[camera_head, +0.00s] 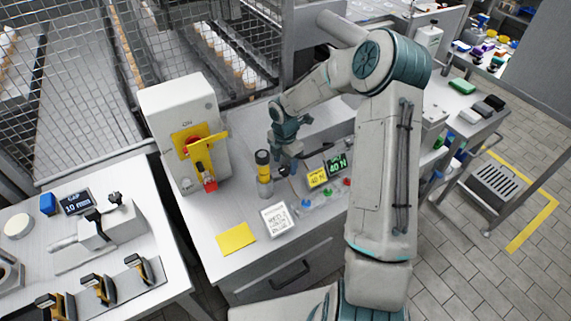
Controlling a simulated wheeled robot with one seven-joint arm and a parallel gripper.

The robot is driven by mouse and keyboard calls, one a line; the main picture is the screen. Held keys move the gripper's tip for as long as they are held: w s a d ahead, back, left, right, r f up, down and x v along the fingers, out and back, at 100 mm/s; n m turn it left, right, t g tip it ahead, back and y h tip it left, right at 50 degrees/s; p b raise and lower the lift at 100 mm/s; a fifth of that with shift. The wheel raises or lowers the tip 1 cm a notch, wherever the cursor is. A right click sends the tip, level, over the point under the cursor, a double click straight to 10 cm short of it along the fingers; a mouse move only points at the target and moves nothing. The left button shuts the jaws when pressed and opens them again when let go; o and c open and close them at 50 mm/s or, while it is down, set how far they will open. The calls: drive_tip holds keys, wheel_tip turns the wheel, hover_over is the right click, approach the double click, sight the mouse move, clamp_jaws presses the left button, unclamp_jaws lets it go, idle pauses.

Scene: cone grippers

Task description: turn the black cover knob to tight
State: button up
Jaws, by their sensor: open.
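My gripper (290,163) hangs pointing down over the middle of the white bench, its jaws open. A small dark part (283,171) shows right at its fingertips; the gripper partly hides it, and I cannot tell whether it is the cover knob or whether they touch. Right of the gripper are a yellow label (318,177) reading 40 N and a dark display (337,165) with green 40 N. Another black knob (115,198) tops a grey fixture on the left bench. No tight marking is legible.
A clear cylinder with a yellow and black top (263,170) stands close left of my gripper. A white switch box (185,110) with a yellow handle stands further left. A white printed card (277,219), a yellow sheet (236,238) and small coloured knobs (325,193) lie in front.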

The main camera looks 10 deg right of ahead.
drive_tip(key=shift+f, duration=1.05)
drive_tip(key=c, duration=1)
